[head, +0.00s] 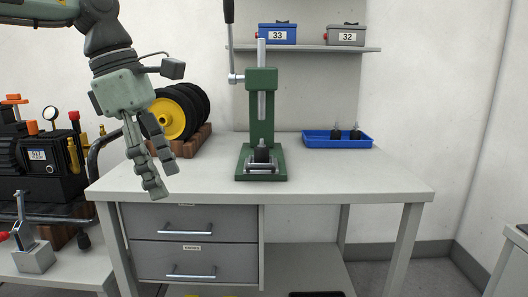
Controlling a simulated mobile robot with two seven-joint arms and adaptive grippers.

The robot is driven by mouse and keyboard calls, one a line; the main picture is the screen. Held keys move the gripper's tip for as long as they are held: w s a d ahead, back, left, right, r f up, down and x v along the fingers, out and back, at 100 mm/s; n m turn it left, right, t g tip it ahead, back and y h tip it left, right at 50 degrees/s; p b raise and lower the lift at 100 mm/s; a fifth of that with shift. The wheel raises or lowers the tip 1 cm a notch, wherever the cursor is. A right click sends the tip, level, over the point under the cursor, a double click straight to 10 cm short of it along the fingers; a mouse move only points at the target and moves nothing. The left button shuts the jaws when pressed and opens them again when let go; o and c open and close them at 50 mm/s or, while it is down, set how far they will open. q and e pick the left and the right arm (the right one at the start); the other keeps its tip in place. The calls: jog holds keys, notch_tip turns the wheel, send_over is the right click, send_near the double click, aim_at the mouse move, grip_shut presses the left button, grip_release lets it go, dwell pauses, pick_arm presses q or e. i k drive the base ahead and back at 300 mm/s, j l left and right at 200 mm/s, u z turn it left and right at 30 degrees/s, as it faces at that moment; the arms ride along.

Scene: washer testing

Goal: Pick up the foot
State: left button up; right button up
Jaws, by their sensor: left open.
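Two small black feet with upright studs stand in a blue tray (318,143) at the back right of the table: a left one (335,134) and a right one (355,134). Another black foot-like piece (262,155) sits on the base of the green press (262,120), in a metal fixture. My left gripper (162,180) is open and empty, pointing down above the left part of the table. It is apart from the press and well left of the tray. My right gripper is out of view.
The grey table (345,180) is clear in front and at the right. Black wheels with a yellow hub (173,118) stand behind my left gripper. The press lever (230,45) rises high.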

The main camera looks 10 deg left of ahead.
aim_at(262, 155)
jog(key=i+l, duration=0.1)
jog(key=i, duration=0.35)
jog(key=i+l, duration=0.15)
jog(key=i, duration=0.35)
jog(key=i+l, duration=0.1)
jog(key=i, duration=0.35)
